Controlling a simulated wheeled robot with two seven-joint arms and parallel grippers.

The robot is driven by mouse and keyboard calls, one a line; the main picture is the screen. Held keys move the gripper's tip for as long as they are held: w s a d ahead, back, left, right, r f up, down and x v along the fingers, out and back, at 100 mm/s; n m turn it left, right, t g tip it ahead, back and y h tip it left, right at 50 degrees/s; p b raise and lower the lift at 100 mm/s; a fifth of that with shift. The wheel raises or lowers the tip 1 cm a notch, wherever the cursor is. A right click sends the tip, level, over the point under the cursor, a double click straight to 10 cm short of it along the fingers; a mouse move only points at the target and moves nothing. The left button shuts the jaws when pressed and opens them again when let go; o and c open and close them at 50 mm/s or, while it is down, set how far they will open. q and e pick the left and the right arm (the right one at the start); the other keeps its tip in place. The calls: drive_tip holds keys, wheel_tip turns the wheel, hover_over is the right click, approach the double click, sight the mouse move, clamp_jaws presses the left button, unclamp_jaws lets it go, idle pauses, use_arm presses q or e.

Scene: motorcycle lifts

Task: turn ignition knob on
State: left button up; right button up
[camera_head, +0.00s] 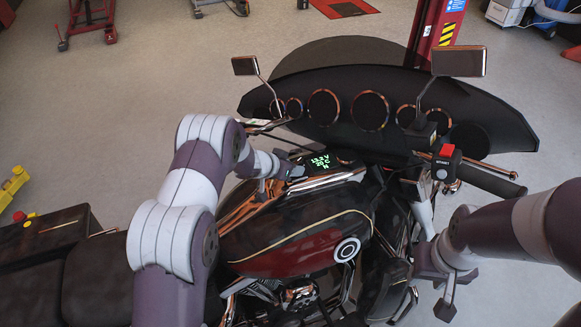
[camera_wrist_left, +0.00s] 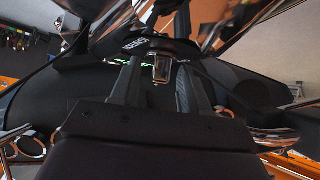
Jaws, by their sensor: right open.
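The ignition knob (camera_wrist_left: 161,68) is a small metallic piece under a dark labelled plate in the left wrist view. My left gripper (camera_wrist_left: 160,88) has its two dark fingers apart, one on each side of the knob, with gaps showing. Contact is not visible. In the head view my left gripper (camera_head: 272,166) is at the console in front of the fuel tank, where the knob is hidden. The motorcycle (camera_head: 290,240) has a dark red and black tank. My right gripper (camera_head: 436,288) is open and empty to the right of the tank.
The windshield fairing (camera_head: 380,85) with round gauges rises ahead. A lit green display (camera_head: 320,162) sits on the console. The right handlebar (camera_head: 487,180) with a red switch (camera_head: 446,150) is above my right arm. Mirrors stick up on both sides. Open floor lies left.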

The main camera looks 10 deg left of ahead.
use_arm(q)
drive_tip(key=b+v, duration=0.1)
drive_tip(key=v, duration=1.1)
drive_tip(key=shift+s+a, duration=0.2)
drive_tip(key=shift+s, duration=0.05)
drive_tip(key=shift+r, duration=0.15)
